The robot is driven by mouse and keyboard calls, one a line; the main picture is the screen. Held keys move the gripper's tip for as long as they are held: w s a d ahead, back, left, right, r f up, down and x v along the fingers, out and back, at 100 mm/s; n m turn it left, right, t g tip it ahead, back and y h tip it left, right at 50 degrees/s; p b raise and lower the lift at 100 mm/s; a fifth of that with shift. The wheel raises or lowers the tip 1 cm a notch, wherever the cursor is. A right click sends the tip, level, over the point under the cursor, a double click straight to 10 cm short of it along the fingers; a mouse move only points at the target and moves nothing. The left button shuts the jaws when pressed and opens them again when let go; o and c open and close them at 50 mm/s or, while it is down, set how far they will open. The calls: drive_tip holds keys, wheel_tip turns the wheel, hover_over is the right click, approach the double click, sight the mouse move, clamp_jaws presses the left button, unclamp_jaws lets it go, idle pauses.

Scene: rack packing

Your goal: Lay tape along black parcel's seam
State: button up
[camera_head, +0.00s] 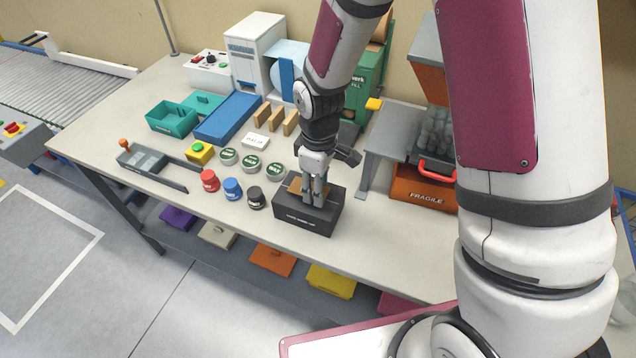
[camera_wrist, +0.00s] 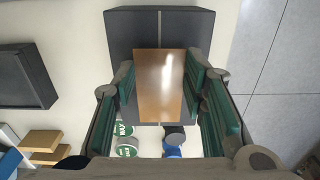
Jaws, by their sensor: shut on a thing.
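The black parcel (camera_head: 307,221) sits on the table near its front edge, below my gripper. In the wrist view, the parcel (camera_wrist: 122,45) shows a thin pale seam (camera_wrist: 160,22) running lengthwise down its top. My gripper (camera_head: 314,197) points down at the parcel's top. It is shut on a glossy brown piece (camera_wrist: 160,85), which looks like the tape. The piece lies in line with the seam and covers part of it. I cannot tell whether it touches the parcel. In the head view, the fingers partly hide this brown piece (camera_head: 295,187).
Red (camera_head: 210,180), blue (camera_head: 232,188) and black (camera_head: 255,197) knobs stand left of the parcel, with green-topped round pieces (camera_head: 251,163) behind. A grey stand (camera_head: 385,135) and an orange FRAGILE crate (camera_head: 422,190) are to the right. Tan blocks (camera_head: 276,117) stand farther back.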

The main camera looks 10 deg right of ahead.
drive_tip(key=shift+f, duration=0.65)
drive_tip(key=o, duration=0.7)
drive_tip(key=shift+o, duration=0.2)
drive_tip(key=shift+r, duration=0.15)
wheel_tip(320, 180, up, 12)
drive_tip(key=s+d+r+m+t, duration=0.3)
drive_tip(key=s+d+r+m, duration=0.2)
drive_tip(key=s+r, duration=0.3)
drive_tip(key=s+d+r+m+t, duration=0.2)
drive_tip(key=s+d+r+m, duration=0.3)
drive_tip(key=s+r, duration=0.4)
wheel_tip(320, 180, up, 2)
drive_tip(key=shift+r+m+t, duration=0.1)
drive_tip(key=shift+m+t, duration=0.3)
drive_tip(key=shift+m, duration=0.2)
